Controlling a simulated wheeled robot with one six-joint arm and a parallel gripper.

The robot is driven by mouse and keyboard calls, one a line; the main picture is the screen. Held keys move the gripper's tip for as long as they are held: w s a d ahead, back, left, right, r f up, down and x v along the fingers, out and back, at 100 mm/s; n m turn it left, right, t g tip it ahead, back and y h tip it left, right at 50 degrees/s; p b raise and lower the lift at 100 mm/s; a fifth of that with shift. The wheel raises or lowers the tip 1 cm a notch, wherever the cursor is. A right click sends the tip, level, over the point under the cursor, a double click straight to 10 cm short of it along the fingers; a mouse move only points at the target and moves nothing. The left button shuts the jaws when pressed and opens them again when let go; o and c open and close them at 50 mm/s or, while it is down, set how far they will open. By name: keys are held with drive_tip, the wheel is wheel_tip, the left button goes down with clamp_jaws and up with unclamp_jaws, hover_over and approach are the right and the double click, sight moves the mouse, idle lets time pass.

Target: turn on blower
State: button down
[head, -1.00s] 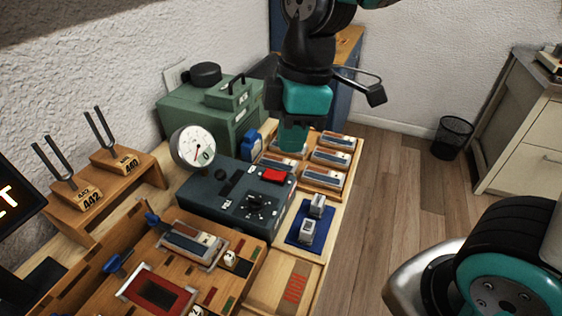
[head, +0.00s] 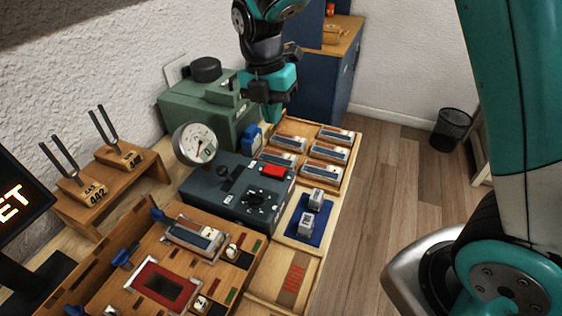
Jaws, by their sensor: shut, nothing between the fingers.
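The green box (head: 190,108), with a black round cap (head: 205,70) and a handle on top, stands against the back wall and looks like the blower. A small blue part (head: 252,139) sits at its right front corner. My gripper (head: 271,116) points down just right of the green box, above and behind the blue part. It looks shut and empty. My gripper and wrist cover part of the box's right side. I cannot tell whether the fingertips touch anything.
A dark grey console (head: 232,190) with a red button (head: 274,171), a dial and a pressure gauge (head: 194,144) stands in front. A wooden tray (head: 322,184) of several reed blocks lies to the right. Tuning forks (head: 105,130) stand at left.

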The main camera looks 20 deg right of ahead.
sight(281, 171)
drive_tip(key=f, duration=0.4)
drive_tip(key=s+f+p, duration=0.1)
drive_tip(key=f, duration=0.4)
drive_tip(key=d+f+p, duration=0.1)
drive_tip(key=f, duration=0.3)
drive_tip(key=shift+s+d+f, duration=0.1)
drive_tip(key=shift+s+f, duration=0.05)
drive_tip(key=shift+f, duration=0.1)
